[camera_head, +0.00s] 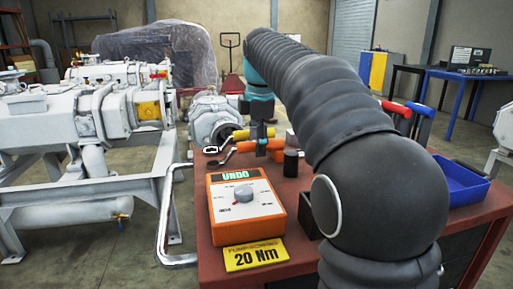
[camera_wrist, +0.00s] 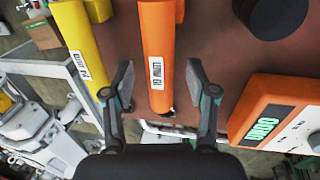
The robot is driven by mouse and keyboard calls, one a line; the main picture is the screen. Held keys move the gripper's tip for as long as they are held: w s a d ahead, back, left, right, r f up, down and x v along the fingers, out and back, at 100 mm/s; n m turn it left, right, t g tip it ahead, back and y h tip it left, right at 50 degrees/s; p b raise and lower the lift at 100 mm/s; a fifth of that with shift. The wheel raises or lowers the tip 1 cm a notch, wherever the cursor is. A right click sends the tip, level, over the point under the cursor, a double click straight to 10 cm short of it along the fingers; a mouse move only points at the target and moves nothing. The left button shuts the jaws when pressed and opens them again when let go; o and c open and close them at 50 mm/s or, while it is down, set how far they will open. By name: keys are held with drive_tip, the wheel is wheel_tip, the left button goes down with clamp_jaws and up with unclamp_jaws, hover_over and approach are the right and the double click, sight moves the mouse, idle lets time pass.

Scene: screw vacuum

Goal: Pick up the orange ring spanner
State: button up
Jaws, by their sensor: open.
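The orange ring spanner shows as a thick orange handle (camera_wrist: 157,48) with a white label, upright in the middle of the wrist view. In the head view its orange handle (camera_head: 274,144) lies on the red-brown bench. My gripper (camera_wrist: 159,82) is open, with one finger on each side of the orange handle in the picture and visible gaps on both sides. In the head view my gripper (camera_head: 261,146) is low over the handle and partly hides it. I cannot tell how far down the fingers reach around it.
A yellow-handled tool (camera_wrist: 82,45) lies close to the left in the wrist view. A black cylinder (camera_head: 290,163) and an orange control box (camera_head: 245,204) marked UNDO stand nearby on the bench (camera_head: 203,228). A blue tray (camera_head: 462,186) is at the right.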

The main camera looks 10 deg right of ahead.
drive_tip(key=shift+w+f, duration=0.15)
drive_tip(key=shift+f, duration=0.7)
clamp_jaws()
drive_tip(key=shift+r, duration=0.1)
drive_tip(key=shift+r, duration=4.95)
